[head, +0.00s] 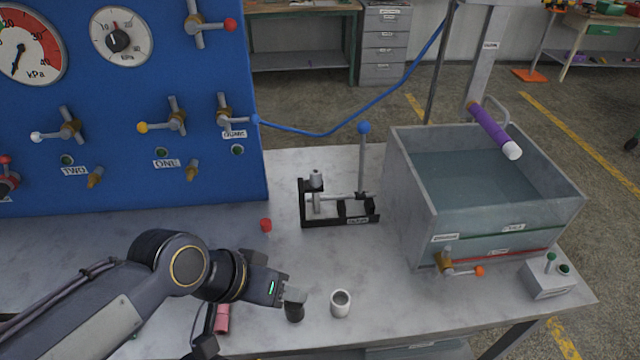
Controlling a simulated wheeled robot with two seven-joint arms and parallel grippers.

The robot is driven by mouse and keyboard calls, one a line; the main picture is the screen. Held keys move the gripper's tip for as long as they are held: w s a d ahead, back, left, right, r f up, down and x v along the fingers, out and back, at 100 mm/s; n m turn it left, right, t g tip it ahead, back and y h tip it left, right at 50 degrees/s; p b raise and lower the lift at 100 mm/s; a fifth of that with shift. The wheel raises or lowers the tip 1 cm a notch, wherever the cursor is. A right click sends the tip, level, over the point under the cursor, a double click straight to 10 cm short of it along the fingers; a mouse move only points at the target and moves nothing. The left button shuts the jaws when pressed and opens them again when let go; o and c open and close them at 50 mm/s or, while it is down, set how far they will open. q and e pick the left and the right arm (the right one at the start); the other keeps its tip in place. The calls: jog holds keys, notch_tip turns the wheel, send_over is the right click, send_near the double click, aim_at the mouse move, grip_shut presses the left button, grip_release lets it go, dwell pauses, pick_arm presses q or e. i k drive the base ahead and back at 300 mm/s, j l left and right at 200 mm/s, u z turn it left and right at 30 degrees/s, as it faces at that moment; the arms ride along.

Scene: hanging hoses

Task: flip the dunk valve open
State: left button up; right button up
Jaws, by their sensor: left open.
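The valve with the small label under it, which seems to read DUNK, (224,112) is at the right edge of the blue panel. Its body is brass, with a grey lever and a blue end where the blue hose starts. I cannot tell its open or shut position. My left gripper (294,304) is open over the front of the bench, well below and to the right of that valve, apart from it. It is near the white cup (340,303), with nothing seen between its fingers.
The blue panel (120,180) carries gauges and several other valves. The blue hose (325,134) hangs across to the right. A black fixture with a blue-knobbed lever (362,155), a water tank (410,190) with a brass valve (445,263), and a red cap (265,225) are on the bench.

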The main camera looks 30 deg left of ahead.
aim_at(223, 120)
jog(key=u, duration=1.3)
jog(key=l+z, duration=0.65)
jog(key=k+j, duration=0.05)
